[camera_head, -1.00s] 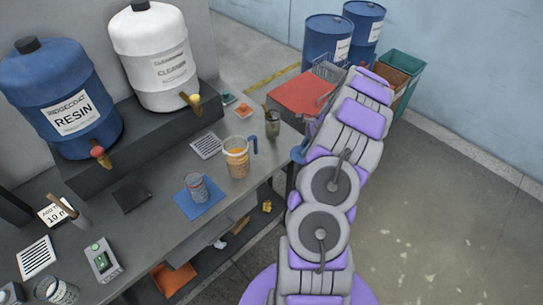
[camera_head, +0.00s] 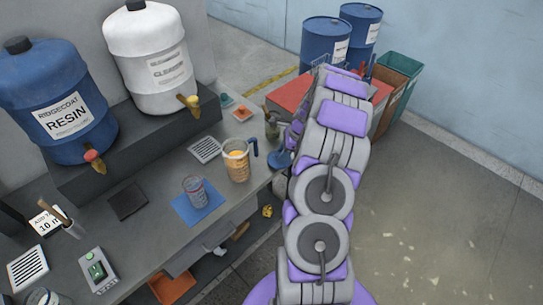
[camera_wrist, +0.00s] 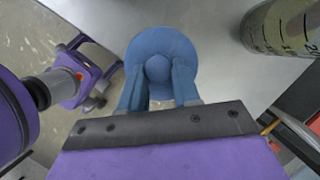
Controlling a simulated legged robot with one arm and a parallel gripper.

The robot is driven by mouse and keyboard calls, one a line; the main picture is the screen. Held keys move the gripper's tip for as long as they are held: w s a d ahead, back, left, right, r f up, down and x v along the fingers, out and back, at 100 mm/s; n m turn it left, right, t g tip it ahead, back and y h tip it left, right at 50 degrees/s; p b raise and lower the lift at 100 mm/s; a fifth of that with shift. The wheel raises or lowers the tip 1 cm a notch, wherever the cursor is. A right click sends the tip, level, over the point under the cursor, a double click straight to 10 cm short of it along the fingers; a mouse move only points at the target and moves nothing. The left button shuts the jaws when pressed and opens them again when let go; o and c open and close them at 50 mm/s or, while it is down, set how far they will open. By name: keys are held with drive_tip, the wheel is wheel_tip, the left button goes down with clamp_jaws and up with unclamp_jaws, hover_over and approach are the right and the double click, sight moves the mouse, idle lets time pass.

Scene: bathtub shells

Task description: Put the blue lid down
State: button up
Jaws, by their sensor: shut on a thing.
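The blue lid (camera_wrist: 160,42) is a round disc with a ball-shaped knob, and it fills the top middle of the wrist view. My gripper (camera_wrist: 157,80) is shut on the knob, one finger on each side. In the head view the lid (camera_head: 281,160) shows as a small blue disc at the right edge of the grey bench (camera_head: 160,190), left of my arm. My gripper there is mostly hidden by the arm. I cannot tell whether the lid touches the bench.
A jug of orange liquid (camera_head: 237,165) stands left of the lid. A graduated container (camera_wrist: 285,28) is close at the upper right in the wrist view. A beaker (camera_head: 194,188) stands on a blue mat (camera_head: 206,206). A red-topped cart (camera_head: 292,92) is behind the arm.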

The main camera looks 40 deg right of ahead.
sight(268, 159)
drive_tip(key=w+a, duration=0.1)
drive_tip(key=a, duration=0.1)
drive_tip(key=w+a+b, duration=0.1)
drive_tip(key=shift+w+a+f, duration=0.2)
drive_tip(key=shift+w+a, duration=0.15)
drive_tip(key=shift+w, duration=0.05)
drive_tip(key=shift+f+b, duration=0.2)
drive_tip(key=shift+b, duration=0.1)
drive_tip(key=shift+d+r, duration=0.1)
drive_tip(key=o, duration=1)
